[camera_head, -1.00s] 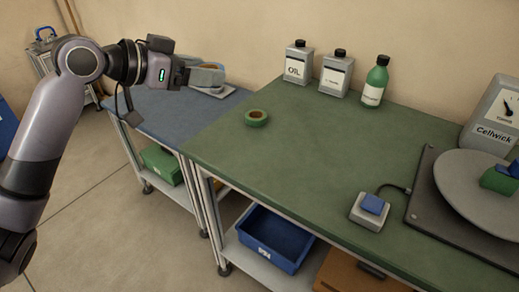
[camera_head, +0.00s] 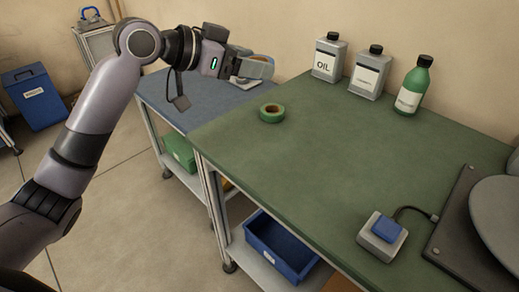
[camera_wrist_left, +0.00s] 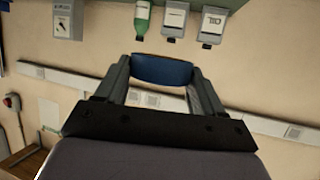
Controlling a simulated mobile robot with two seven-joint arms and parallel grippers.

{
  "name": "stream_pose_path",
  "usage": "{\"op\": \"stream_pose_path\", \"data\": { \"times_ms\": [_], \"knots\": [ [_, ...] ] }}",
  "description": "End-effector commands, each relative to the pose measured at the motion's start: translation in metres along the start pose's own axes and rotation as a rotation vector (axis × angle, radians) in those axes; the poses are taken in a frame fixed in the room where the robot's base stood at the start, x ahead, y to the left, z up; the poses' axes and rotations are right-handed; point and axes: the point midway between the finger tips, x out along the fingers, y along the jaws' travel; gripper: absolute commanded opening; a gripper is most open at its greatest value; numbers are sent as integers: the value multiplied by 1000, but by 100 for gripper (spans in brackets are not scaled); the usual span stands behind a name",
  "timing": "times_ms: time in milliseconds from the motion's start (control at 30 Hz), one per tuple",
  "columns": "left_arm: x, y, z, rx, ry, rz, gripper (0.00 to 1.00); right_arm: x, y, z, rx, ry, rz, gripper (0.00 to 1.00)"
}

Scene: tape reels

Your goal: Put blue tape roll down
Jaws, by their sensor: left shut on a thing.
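My left gripper (camera_head: 254,67) is raised at the back, in front of the wall, around where the blue worktop meets the green one. In the left wrist view its two fingers are shut on the blue tape roll (camera_wrist_left: 162,70), which spans the gap between the fingertips. In the head view the fingers mostly hide the roll. A green tape roll (camera_head: 271,113) lies flat on the green worktop (camera_head: 310,160), near its left edge and apart from the gripper. My right gripper is not in view.
An oil can (camera_head: 327,60), a second grey can (camera_head: 367,76) and a green bottle (camera_head: 412,88) stand along the back. A blue-buttoned box (camera_head: 382,238) and a dark platform with a round disc (camera_head: 497,215) are at the right. The green worktop's middle is clear.

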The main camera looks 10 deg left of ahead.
Motion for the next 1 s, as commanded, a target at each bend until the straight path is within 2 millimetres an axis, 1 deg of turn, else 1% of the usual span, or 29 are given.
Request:
{"op": "stream_pose_path", "data": {
  "times_ms": [67,167,267,500,600,700,1000],
  "knots": [
    [0,0,1,0,0,0,39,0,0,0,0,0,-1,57],
    [5,0,11,-3,-2,1,39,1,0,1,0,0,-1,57],
    [13,0,32,-5,-4,2,39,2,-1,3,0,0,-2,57],
    [38,0,93,-6,-4,1,39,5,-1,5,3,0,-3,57],
    [47,0,115,-6,-4,0,39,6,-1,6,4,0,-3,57],
    [54,0,132,-4,-2,0,39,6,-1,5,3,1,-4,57],
    [64,0,155,-2,-1,0,39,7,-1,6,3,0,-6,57]
  ]
}}
